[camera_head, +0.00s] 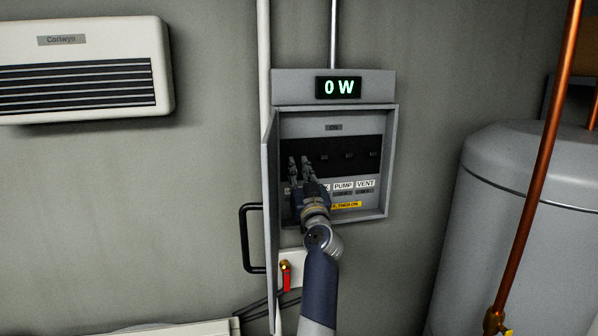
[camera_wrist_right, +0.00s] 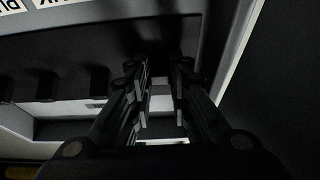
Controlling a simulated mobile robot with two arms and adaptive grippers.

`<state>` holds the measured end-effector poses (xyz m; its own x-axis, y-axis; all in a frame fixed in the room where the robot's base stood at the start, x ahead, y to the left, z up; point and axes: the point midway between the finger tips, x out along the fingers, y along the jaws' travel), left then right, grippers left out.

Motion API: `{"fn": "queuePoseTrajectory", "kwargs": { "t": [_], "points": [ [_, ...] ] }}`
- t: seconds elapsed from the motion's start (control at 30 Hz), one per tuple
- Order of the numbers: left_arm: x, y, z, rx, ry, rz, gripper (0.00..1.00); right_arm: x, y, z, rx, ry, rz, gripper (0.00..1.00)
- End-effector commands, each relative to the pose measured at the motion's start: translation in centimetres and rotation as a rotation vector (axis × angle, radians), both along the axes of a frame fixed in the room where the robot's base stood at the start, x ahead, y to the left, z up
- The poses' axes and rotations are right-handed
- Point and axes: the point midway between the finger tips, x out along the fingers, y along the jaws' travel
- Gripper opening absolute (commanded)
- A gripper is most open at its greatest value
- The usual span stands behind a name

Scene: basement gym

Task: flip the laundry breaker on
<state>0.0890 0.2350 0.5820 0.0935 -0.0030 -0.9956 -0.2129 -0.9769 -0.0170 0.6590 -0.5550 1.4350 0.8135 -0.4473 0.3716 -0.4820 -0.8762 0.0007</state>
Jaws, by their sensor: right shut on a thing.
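The grey breaker panel (camera_head: 388,150) hangs open on the wall, and a row of dark breaker switches (camera_head: 349,156) runs across its black strip. My right gripper (camera_head: 299,163) reaches into the panel at the left end of the row. In the wrist view its fingers (camera_wrist_right: 163,75) are close together at the leftmost breaker switch, shut on it; the switch is dark and mostly hidden between them. The labels PUMP (camera_head: 343,186) and VENT (camera_head: 365,184) can be read; the labels further left are covered by my gripper, so no laundry label shows. My left gripper is out of view.
The display (camera_head: 338,87) above the panel reads 0 W. The panel door (camera_head: 269,210) stands open on the left, close to my arm. A grey tank (camera_head: 500,200) and copper pipe (camera_head: 540,160) stand right.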

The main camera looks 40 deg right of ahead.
Motion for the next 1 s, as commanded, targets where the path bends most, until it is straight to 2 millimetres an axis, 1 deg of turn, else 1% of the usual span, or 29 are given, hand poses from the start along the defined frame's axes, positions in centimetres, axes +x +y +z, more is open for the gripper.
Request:
{"fn": "queuePoseTrajectory", "kwargs": {
  "t": [0.37, 0.77, 1.0],
  "points": [
    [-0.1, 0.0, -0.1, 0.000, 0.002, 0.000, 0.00, -0.2, 0.1, 0.9, 0.062, 0.109, -0.002, 0.00],
    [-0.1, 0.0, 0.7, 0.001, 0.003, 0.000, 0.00, -0.3, 0.0, 2.3, 0.188, 0.341, -0.004, 0.00],
    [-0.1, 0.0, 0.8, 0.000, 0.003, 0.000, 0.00, -0.2, -0.1, 2.9, 0.265, 0.479, -0.004, 0.00]
  ]
}}
